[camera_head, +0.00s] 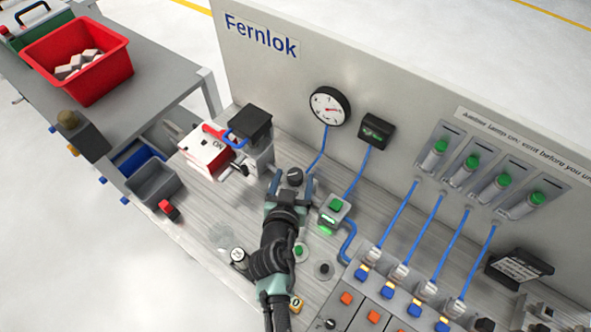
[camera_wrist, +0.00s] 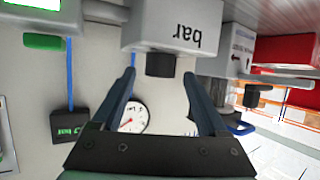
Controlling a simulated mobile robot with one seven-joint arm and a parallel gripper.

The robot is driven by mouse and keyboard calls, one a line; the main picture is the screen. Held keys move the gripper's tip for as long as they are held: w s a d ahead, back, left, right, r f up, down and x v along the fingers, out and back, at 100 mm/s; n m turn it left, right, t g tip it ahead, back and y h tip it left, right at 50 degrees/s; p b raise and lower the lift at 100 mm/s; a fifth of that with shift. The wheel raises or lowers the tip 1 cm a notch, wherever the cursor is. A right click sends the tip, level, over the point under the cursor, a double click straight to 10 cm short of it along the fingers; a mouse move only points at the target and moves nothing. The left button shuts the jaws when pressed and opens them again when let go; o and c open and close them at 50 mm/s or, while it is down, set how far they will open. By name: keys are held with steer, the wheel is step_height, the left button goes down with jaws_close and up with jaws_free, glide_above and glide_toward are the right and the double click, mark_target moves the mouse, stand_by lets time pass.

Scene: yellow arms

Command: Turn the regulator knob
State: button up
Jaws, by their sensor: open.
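The regulator is a light grey block marked "bar" (camera_wrist: 178,26) in the wrist view, which shows the scene upside down. Its black regulator knob (camera_wrist: 160,65) points toward my gripper. In the head view the dark knob (camera_head: 295,175) shows between my fingers. My gripper (camera_wrist: 159,77) is open. Its two dark blue fingers stand on either side of the knob, with a gap visible on each side. In the head view my gripper (camera_head: 291,182) is at the regulator, and my arm hides the bench below it.
A round pressure gauge (camera_head: 330,105) and a small black display (camera_head: 375,131) are on the panel behind. A red-and-white switch box (camera_head: 207,152) stands left. A box with a green button (camera_head: 334,208) stands close right, with blue hoses beyond it.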

steer(key=shift+x, duration=1.4)
jaws_close()
steer(key=shift+r, duration=0.1)
